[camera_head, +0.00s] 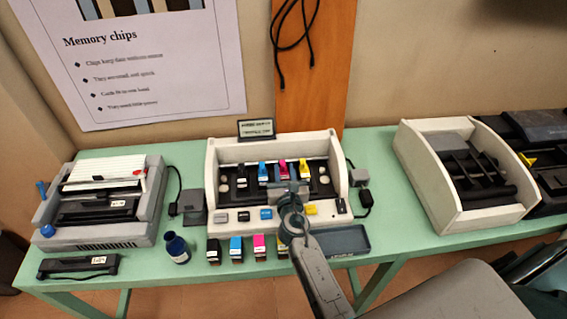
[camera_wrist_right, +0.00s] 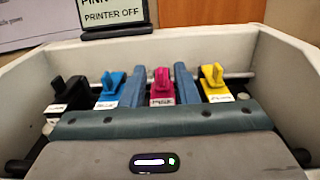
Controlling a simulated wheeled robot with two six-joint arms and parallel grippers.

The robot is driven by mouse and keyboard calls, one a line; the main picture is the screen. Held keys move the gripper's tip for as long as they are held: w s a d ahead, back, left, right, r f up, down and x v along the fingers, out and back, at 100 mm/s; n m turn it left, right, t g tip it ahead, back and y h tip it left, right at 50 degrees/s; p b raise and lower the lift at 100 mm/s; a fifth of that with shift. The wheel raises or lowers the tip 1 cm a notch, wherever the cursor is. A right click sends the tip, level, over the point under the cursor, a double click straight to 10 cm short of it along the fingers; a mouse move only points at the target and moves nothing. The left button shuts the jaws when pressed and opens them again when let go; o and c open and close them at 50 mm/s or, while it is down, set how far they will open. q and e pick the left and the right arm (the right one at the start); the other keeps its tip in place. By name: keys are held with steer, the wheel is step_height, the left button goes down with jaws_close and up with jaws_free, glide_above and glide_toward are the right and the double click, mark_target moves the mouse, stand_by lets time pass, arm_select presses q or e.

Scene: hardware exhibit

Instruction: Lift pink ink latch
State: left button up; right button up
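The pink ink latch (camera_wrist_right: 162,84) stands upright in the open printer (camera_head: 222,160), between the blue latch (camera_wrist_right: 109,88) and the yellow latch (camera_wrist_right: 214,82). The pink latch also shows in the head view (camera_head: 283,166). My right gripper (camera_head: 285,186) is over the front of the printer. In the wrist view its two blue fingers (camera_wrist_right: 160,70) stand apart, one on each side of the pink latch. A gap shows on both sides, so the fingers seem not to touch it. My left gripper is not in view.
A black latch (camera_wrist_right: 68,94) stands at the left in the printer. A sign (camera_wrist_right: 115,18) behind reads "PRINTER OFF". Ink cartridges (camera_head: 236,248), an ink bottle (camera_head: 176,248) and a dark tray (camera_head: 345,241) lie in front. Other machines stand left (camera_head: 105,235) and right (camera_head: 455,212).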

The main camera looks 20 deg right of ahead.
mark_target(283, 164)
steer(key=shift+x, duration=1.35)
jaws_close()
